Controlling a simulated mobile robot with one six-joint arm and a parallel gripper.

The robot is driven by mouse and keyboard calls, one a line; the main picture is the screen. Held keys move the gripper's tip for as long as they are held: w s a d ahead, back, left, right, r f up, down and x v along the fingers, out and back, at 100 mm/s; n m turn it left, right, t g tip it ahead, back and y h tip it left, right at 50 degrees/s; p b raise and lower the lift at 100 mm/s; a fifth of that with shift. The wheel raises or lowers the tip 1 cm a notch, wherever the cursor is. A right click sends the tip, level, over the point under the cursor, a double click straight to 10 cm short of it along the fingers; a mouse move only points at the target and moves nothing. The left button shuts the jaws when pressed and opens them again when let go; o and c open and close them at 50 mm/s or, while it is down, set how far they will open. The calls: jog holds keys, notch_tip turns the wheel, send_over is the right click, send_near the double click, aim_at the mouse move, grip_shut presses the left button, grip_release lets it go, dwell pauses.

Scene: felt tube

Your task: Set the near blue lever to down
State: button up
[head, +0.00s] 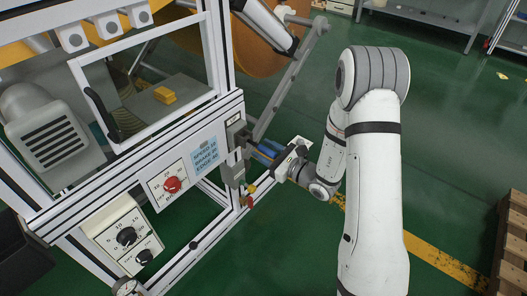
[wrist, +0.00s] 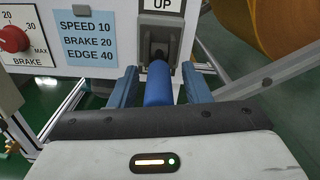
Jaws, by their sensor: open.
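The near blue lever (wrist: 158,84) has a blue round handle that sticks out of a grey bracket (wrist: 160,36) on the machine's post, below a sign reading UP (wrist: 163,4). My gripper (wrist: 160,86) is open, with one blue finger on each side of the handle. I cannot tell if either finger touches it. In the head view my gripper (head: 266,151) is at the machine's right corner, and the handle is hard to tell apart from the fingers there. The lever's exact angle is unclear.
A blue label (head: 205,152) reads SPEED 10, BRAKE 20, EDGE 40. A red brake knob (head: 172,184) is left of it, with black dials (head: 127,236) lower down. A grey bar (head: 285,87) and an orange roll (head: 258,45) are behind.

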jog(key=shift+w+a, duration=0.2)
jog(key=shift+a, duration=0.1)
grip_shut()
dwell(0.5)
